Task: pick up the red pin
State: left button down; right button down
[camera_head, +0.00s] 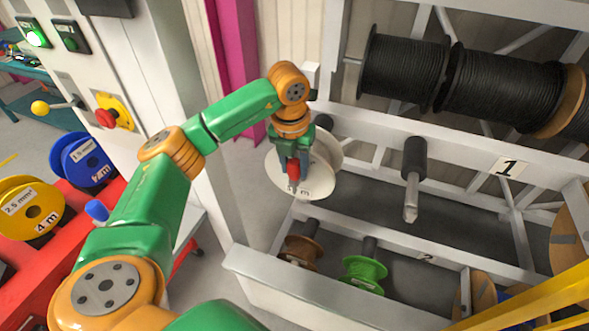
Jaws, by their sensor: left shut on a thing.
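My left gripper (292,178) reaches down in front of a white-sided reel (321,181) near the middle of the camera_head view. It is shut on the red pin (293,171), which shows as a small red piece between the dark fingers. The fingers hide part of the pin and part of the label on the reel. I cannot tell whether the pin touches the reel. My right gripper is not in view.
A bare dark spindle with a metal tip (411,180) juts from the white rack beam, right of my gripper. Large black cable reels (405,72) hang above. Brown (301,252) and green (364,273) reels sit lower. A white cabinet (150,75) stands left.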

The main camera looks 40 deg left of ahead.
pick_arm(q)
jog(key=shift+w, duration=0.1)
jog(key=shift+r, duration=0.35)
notch_tip(320, 180, up, 9)
jog(key=shift+r, duration=0.15)
dwell(0.3)
